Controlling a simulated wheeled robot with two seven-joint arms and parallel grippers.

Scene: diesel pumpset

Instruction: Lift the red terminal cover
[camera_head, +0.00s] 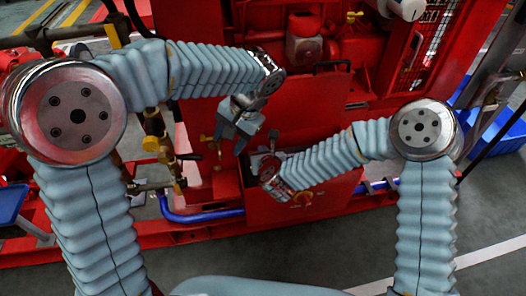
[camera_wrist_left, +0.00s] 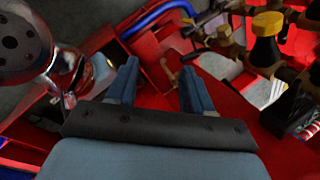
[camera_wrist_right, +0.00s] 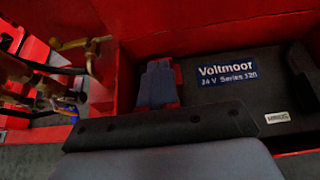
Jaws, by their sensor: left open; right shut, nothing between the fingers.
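The battery (camera_wrist_right: 240,95), dark grey with a blue "Voltmoor 24 V Series 120" label, sits inside a red box in the right wrist view. A small red piece, apparently the red terminal cover (camera_wrist_right: 178,76), shows at the battery's left side, partly hidden behind my right fingers. My right gripper (camera_wrist_right: 158,68) is shut and empty, right beside that piece; I cannot tell whether they touch. My left gripper (camera_wrist_left: 160,75) is open and empty. In the head view, the left gripper (camera_head: 236,134) hangs above and left of the red box. The cover is not discernible there.
The red box (camera_head: 290,213) has a yellow-and-red switch on its front. Brass valves (camera_wrist_left: 265,35) stand left of it in the head view, with a blue pipe (camera_head: 200,216) low down. The red box walls (camera_wrist_right: 215,22) closely surround the battery.

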